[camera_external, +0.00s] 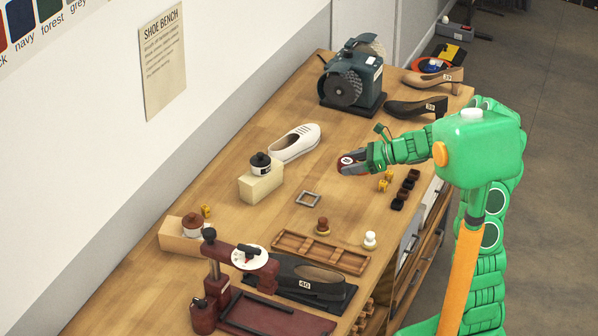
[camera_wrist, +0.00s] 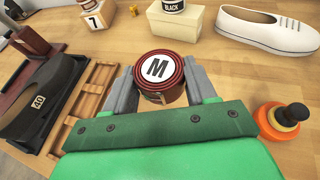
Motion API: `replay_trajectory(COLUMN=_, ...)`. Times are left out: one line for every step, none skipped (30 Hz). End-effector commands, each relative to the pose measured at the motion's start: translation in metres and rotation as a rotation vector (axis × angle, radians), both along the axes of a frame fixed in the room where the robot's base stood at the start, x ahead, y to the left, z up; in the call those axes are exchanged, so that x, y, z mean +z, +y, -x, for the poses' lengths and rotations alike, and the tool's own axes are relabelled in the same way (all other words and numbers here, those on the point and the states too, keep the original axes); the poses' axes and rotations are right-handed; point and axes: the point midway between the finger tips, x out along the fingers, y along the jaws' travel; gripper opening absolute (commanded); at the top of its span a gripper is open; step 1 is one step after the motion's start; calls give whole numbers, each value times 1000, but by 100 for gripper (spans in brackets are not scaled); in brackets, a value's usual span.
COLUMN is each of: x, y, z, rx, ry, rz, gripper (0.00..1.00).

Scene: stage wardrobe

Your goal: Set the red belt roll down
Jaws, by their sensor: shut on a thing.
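The red belt roll (camera_external: 350,162) is a dark red coil with a white round label. In the wrist view the roll (camera_wrist: 159,70) shows the letter M on its label, face up. My gripper (camera_external: 362,159) is shut on it, with one grey finger on each side of the roll in the wrist view (camera_wrist: 160,84). The roll is low over the right part of the wooden bench (camera_external: 235,165). I cannot tell whether its underside touches the wood.
A grey square frame (camera_external: 308,199) lies left of the roll, and a white shoe (camera_external: 295,143) lies further left. Small yellow and dark blocks (camera_external: 404,194) sit below my gripper. A black shoe (camera_external: 416,107) and a grinder (camera_external: 352,80) stand behind. Bare wood lies around the frame.

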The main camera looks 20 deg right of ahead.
Motion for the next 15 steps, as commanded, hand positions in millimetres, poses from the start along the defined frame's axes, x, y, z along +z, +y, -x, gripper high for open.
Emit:
replay_trajectory(x=6, y=0, z=-5, rx=-25, ry=-3, rz=0, gripper=23)
replay_trajectory(x=9, y=0, z=-8, rx=-42, ry=-4, rz=-1, gripper=23)
replay_trajectory(x=13, y=-1, z=-13, rx=-68, ry=-5, rz=-3, gripper=23)
replay_trajectory(x=17, y=-1, z=-16, rx=-88, ry=-4, rz=-6, gripper=23)
replay_trajectory(x=20, y=-2, z=-19, rx=-108, ry=-5, rz=-6, gripper=23)
replay_trajectory(x=25, y=-3, z=-24, rx=-136, ry=-5, rz=-9, gripper=23)
replay_trajectory(x=28, y=-4, z=-27, rx=-157, ry=-6, rz=-10, gripper=23)
replay_trajectory(x=32, y=-5, z=-30, rx=-178, ry=-7, rz=-12, gripper=23)
replay_trajectory(x=36, y=-6, z=-34, rx=-205, ry=-7, rz=-12, gripper=23)
replay_trajectory(x=39, y=-8, z=-37, rx=-226, ry=-7, rz=-12, gripper=23)
replay_trajectory(x=42, y=-9, z=-40, rx=-248, ry=-8, rz=-13, gripper=23)
replay_trajectory(x=46, y=-12, z=-44, rx=-277, ry=-7, rz=-13, gripper=23)
replay_trajectory(x=48, y=-14, z=-46, rx=-299, ry=-6, rz=-12, gripper=23)
replay_trajectory(x=50, y=-16, z=-49, rx=-320, ry=-5, rz=-11, gripper=23)
replay_trajectory(x=53, y=-19, z=-52, rx=-351, ry=-5, rz=-11, gripper=23)
